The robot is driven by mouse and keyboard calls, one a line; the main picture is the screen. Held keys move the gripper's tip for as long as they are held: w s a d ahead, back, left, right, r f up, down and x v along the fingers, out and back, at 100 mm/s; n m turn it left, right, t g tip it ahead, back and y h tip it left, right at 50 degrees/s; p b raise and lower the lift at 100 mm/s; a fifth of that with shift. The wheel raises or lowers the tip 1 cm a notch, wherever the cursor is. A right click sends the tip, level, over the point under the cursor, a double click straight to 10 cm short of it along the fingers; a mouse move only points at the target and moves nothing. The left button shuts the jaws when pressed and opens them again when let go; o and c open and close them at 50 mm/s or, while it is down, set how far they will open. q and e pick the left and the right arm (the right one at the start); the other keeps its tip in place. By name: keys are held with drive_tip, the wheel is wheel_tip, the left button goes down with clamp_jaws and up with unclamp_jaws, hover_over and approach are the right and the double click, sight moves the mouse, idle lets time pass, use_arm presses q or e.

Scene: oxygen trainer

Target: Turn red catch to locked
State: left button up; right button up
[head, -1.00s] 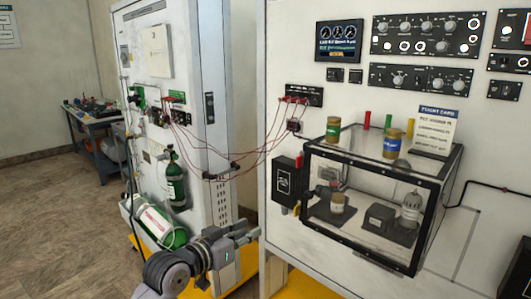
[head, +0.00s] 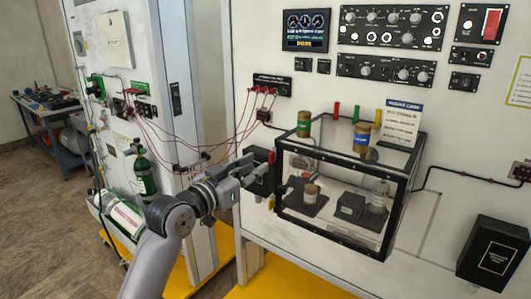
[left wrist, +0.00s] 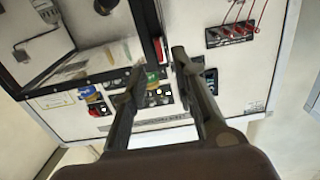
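The red catch (head: 271,157) is a small red tab at the upper left edge of the black-framed clear case (head: 330,229). In the left wrist view a red tab (left wrist: 158,49), which looks like this catch, shows between the two fingers, by the black frame. My left gripper (head: 250,176) is at the case's left side, in front of the black box there. In the left wrist view its fingers (left wrist: 153,70) are apart, with nothing clearly held. Contact with the catch cannot be made out. My right gripper is not in view.
A yellow catch (head: 271,201) sits below the red one. Red wires (head: 225,150) hang left of the case, above my left arm. Two jars and several coloured tabs stand on the case top. A black box (head: 494,254) is at the lower right.

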sight(272, 155)
use_arm(q)
drive_tip(key=shift+p+x, duration=0.65)
drive_tip(key=shift+x, duration=2.05)
clamp_jaws()
